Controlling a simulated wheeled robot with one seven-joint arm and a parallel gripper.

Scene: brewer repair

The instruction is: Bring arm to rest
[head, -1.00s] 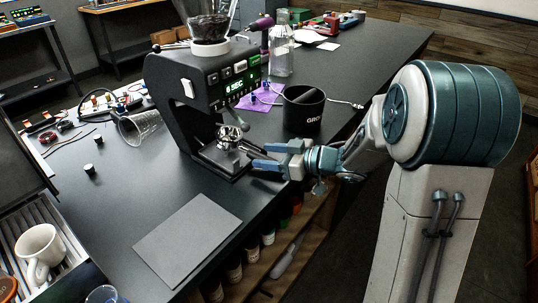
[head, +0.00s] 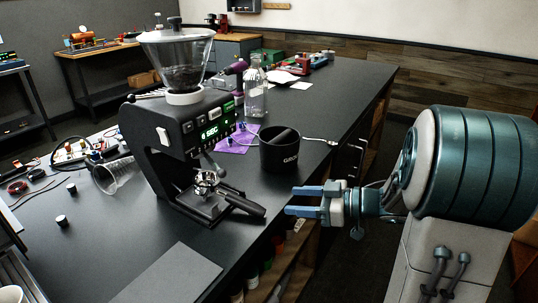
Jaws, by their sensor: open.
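My gripper (head: 292,201) is open and empty in the head view. Its two blue fingers point left, at the counter's front edge, just right of the portafilter's dark handle (head: 243,205) and apart from it. The black coffee grinder (head: 168,137) stands upright on the counter, with a clear hopper of dark beans (head: 181,75) on top and a lit green display. The metal portafilter (head: 207,181) sits at the grinder's front, above its base.
A black knock bin (head: 279,155) stands just behind my gripper. Behind it are a glass bottle (head: 255,95) and a purple cloth (head: 238,141). A grey mat (head: 172,276) lies at the near edge. A clear beaker (head: 112,175) lies at left. Shelves with bottles are below the counter.

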